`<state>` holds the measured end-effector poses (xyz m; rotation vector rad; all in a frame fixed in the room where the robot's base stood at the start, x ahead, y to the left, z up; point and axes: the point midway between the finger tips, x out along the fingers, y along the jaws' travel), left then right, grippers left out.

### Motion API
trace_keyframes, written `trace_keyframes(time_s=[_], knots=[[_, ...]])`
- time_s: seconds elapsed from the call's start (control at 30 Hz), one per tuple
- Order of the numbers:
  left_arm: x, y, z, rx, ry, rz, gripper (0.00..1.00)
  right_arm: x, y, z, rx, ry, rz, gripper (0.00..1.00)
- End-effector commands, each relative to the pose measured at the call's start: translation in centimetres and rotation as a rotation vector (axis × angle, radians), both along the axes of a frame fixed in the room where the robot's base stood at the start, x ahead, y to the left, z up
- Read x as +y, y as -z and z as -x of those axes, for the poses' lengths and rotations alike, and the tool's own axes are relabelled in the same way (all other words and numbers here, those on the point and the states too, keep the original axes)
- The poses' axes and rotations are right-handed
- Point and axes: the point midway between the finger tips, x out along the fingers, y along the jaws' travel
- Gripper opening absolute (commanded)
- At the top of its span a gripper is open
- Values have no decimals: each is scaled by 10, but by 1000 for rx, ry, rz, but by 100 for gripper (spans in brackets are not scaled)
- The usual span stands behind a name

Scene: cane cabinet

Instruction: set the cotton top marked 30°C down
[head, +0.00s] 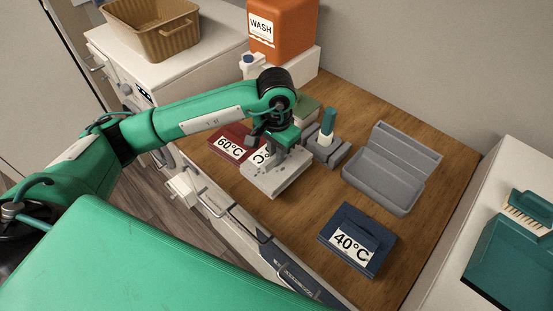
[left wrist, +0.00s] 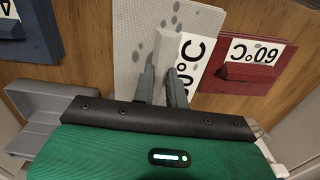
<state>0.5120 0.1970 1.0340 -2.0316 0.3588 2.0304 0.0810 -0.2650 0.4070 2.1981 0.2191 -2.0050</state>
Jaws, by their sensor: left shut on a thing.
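The cotton top, a pale grey spotted flat piece (head: 277,178), is at the front edge of the wooden counter, between the red 60°C piece (head: 232,141) and the blue 40°C piece (head: 357,240). Its label is partly hidden by my gripper; the left wrist view shows "0°C" on the spotted piece (left wrist: 128,45). My left gripper (head: 270,146) is above it, shut on its raised grip; the fingers (left wrist: 162,72) also show in the left wrist view. I cannot tell whether the piece touches the counter. My right gripper is not in view.
A grey open tray (head: 385,168) stands behind the blue piece. An orange WASH box (head: 283,28) and a basket (head: 152,28) stand at the back. Bare wood lies between the cotton top and the 40°C piece.

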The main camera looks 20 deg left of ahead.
Motion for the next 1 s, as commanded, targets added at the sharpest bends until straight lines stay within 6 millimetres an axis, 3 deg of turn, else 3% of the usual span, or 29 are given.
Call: trace_keyframes(time_s=[0.53,0.93,0.97,1.0], knots=[[0,54,0,3,-1,1,0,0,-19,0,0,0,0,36],[0,60,-1,-1,0,0,0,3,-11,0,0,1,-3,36],[0,59,0,0,0,0,18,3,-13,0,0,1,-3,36],[0,59,0,0,-1,0,26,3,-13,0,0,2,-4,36]])
